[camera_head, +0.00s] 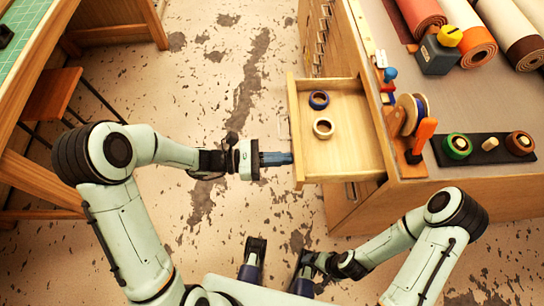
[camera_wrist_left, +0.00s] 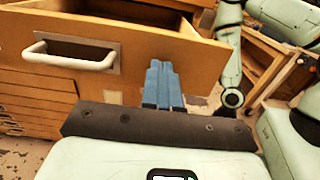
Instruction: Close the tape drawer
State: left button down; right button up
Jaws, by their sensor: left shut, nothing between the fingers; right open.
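The tape drawer (camera_head: 345,160) is pulled out of the wooden cabinet. A dark blue tape roll (camera_head: 318,100) and a cream tape roll (camera_head: 323,127) lie inside it. Its front panel (camera_wrist_left: 135,48) has a white handle (camera_wrist_left: 70,57), left of my fingers in the left wrist view. My left gripper (camera_head: 290,158) is shut and empty. Its blue fingertips (camera_wrist_left: 163,72) point at the front panel and are at or very near it; I cannot tell whether they touch. My right gripper (camera_head: 280,262) is open and empty, low in the head view, away from the drawer.
The cabinet top (camera_head: 400,75) holds rolls of material (camera_head: 470,35), a tape dispenser (camera_head: 410,125) and a black tray (camera_head: 485,150) with small rolls. A green-topped bench (camera_head: 25,30) and a stool (camera_head: 50,95) stand at the left. The floor between is clear.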

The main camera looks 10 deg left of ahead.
aim_at(365, 159)
pick_arm(q)
jog(key=b+x, duration=0.2)
jog(key=x, duration=1.9)
jog(key=shift+f, duration=0.15)
jog(key=shift+w+d, duration=0.15)
jog(key=shift+d, duration=0.4)
pick_arm(e)
jog(key=shift+w+a+f, duration=0.1)
jog(key=shift+w+f, duration=0.1)
jog(key=shift+f, duration=0.3)
jog(key=shift+w+f, duration=0.2)
jog(key=shift+f, duration=0.3)
pick_arm(q)
jog(key=shift+d+r, duration=0.1)
jog(key=shift+r, duration=0.15)
